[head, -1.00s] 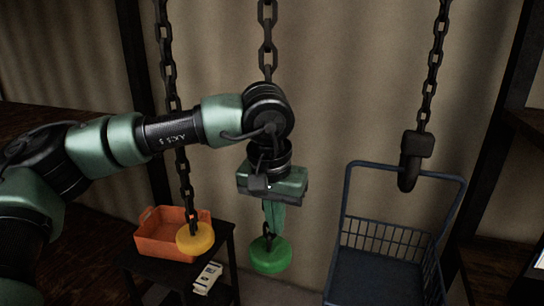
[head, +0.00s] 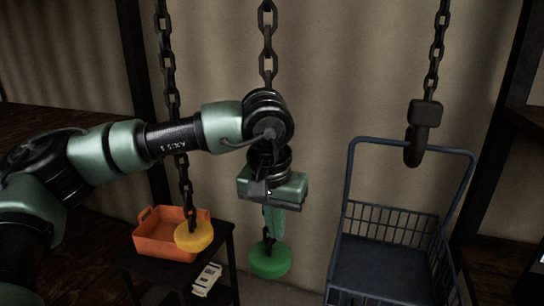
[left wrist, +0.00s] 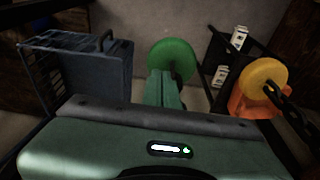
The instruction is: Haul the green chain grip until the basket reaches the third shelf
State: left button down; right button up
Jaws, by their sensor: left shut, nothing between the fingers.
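The green chain grip (head: 270,261) is a round disc hanging at the lower end of a dark chain (head: 267,45). It also shows in the left wrist view (left wrist: 172,58), just beyond the fingers. My left gripper (head: 273,236) points down directly above the green grip, its fingers shut and empty; I cannot tell whether they touch the grip or chain. The blue wire basket (head: 383,270) hangs by its handle from a dark hook on the right chain (head: 433,65). It also shows in the left wrist view (left wrist: 95,75). My right gripper is not in view.
A yellow disc grip (head: 194,236) hangs on another chain to the left. Behind it an orange bin (head: 160,243) stands on a dark small table (head: 232,262) with a pale item (head: 206,279) below. Dark shelving stands at the right edge.

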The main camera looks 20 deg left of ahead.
pick_arm(q)
jog(key=shift+a+f+b, duration=0.2)
jog(key=shift+f+b, duration=0.4)
jog(key=shift+f, duration=0.5)
jog(key=p+v, duration=0.1)
jog(key=v, duration=0.1)
jog(key=w+p+v, duration=0.1)
jog(key=p+v, duration=0.1)
jog(key=shift+s+r, duration=0.15)
jog(key=shift+r, duration=0.2)
jog(key=shift+s+b+x, duration=0.25)
jog(key=shift+b+x, duration=0.75)
jog(key=shift+x, duration=0.15)
jog(key=shift+s+b+x, duration=0.2)
jog(key=shift+b+x, duration=0.75)
jog(key=shift+x, duration=0.15)
jog(key=p+v, duration=0.1)
jog(key=v, duration=0.1)
jog(key=w+p+v, duration=0.1)
jog(key=p+v, duration=0.1)
jog(key=shift+s+r, duration=0.1)
jog(key=shift+r, duration=0.15)
